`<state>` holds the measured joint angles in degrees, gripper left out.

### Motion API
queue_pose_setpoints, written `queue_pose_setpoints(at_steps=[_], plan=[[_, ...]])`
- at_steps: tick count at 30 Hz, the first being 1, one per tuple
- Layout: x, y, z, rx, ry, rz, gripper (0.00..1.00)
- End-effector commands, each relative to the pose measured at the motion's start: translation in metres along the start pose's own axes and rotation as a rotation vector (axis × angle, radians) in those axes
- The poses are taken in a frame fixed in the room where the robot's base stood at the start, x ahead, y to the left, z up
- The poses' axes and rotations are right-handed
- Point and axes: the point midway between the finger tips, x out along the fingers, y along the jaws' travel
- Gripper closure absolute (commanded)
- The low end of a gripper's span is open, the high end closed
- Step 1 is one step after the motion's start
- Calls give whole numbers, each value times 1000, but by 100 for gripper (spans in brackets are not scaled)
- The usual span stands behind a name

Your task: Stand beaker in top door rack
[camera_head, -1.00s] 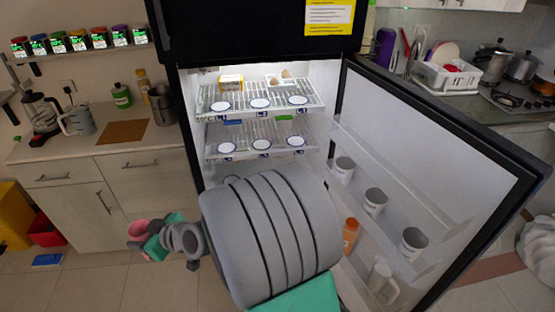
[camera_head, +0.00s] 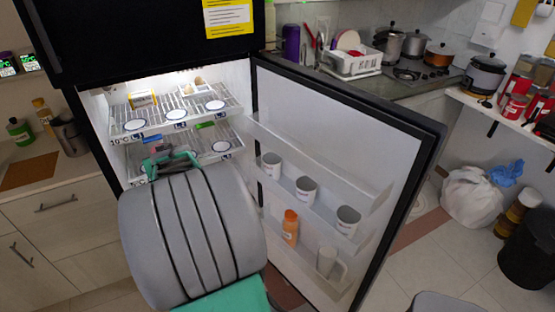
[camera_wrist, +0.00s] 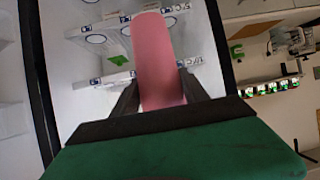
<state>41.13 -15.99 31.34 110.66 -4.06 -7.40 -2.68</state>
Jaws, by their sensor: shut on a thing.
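A pink beaker (camera_wrist: 160,58) is between my gripper's fingers (camera_wrist: 160,97) in the wrist view, pointing away from the green palm. The fingers are shut on its near part. The gripper's green part shows in front of the open fridge's shelves. The top door rack (camera_head: 325,160) is a clear rail on the open door (camera_head: 345,135), to the right of my arm. It looks empty.
White cups (camera_head: 305,188) stand in the door rack below. An orange bottle (camera_head: 290,226) and a white jug (camera_head: 330,262) stand lower. Fridge shelves (camera_head: 172,125) carry white discs and a yellow box (camera_head: 142,99). Floor right of the door is open, with a white bag (camera_head: 474,195) beyond.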

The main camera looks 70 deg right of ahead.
Motion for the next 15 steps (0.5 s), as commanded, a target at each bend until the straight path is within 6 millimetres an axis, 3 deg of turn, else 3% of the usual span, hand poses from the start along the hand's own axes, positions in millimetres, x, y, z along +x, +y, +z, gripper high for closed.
queue_pose_setpoints(at_steps=[1,6,11,15], plan=[[-5,19,-17,34,8,66,96],[-32,86,-57,175,7,313,96],[-73,140,-86,307,5,553,96],[-118,180,-101,425,2,768,96]])
